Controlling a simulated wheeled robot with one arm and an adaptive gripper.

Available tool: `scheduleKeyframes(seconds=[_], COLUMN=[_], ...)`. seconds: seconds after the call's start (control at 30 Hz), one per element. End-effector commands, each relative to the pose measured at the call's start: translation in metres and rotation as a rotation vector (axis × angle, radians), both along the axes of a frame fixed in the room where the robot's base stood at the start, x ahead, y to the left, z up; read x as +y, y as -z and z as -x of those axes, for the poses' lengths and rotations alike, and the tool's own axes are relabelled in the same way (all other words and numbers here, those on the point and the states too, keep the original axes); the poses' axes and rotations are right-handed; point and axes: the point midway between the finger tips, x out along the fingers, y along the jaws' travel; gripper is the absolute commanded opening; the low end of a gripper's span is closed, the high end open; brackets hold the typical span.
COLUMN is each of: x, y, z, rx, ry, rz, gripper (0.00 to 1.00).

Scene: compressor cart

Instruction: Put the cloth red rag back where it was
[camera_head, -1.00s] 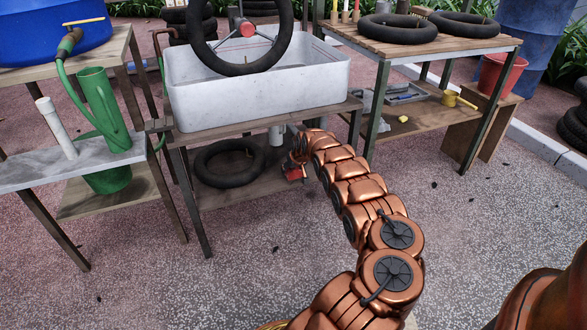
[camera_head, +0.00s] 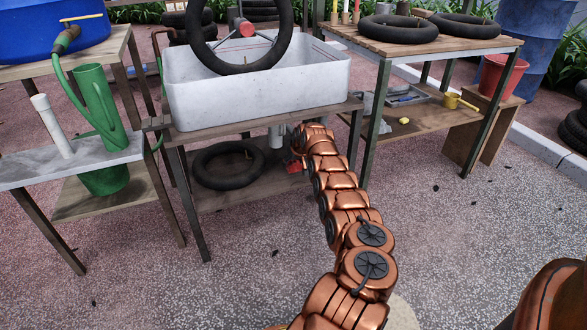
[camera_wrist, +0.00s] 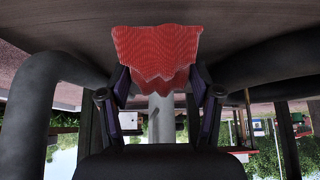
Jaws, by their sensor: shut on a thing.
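The red cloth rag (camera_wrist: 157,45) is pinched between the two fingers of my gripper (camera_wrist: 160,80) in the wrist view. Its ribbed cloth spreads out beyond the fingertips, close to the wooden lower shelf (camera_wrist: 70,15), which appears at the top because this view is inverted. I cannot tell whether the cloth touches the shelf. In the head view a small red part of the rag (camera_head: 294,166) shows beside the end of my arm, at the right part of the lower shelf (camera_head: 225,195) under the white tub. The fingers are mostly hidden there.
A black inner tube (camera_head: 228,182) lies on the same shelf, left of my gripper. A white pipe (camera_head: 275,136) hangs under the white tub (camera_head: 258,97). Table legs stand close by on the right. A second table (camera_head: 410,120) with a lower shelf stands further right.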

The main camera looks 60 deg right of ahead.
Motion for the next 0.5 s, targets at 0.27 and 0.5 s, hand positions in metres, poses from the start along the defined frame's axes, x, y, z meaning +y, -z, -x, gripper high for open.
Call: scheduleKeyframes(seconds=[0.27,0.5], x=[-0.002,-0.003], y=[0.028,0.031], z=[0.000,0.000], rx=[0.002,0.000], ry=[0.002,0.003], rz=[-0.002,0.002], gripper=[0.36,0.36])
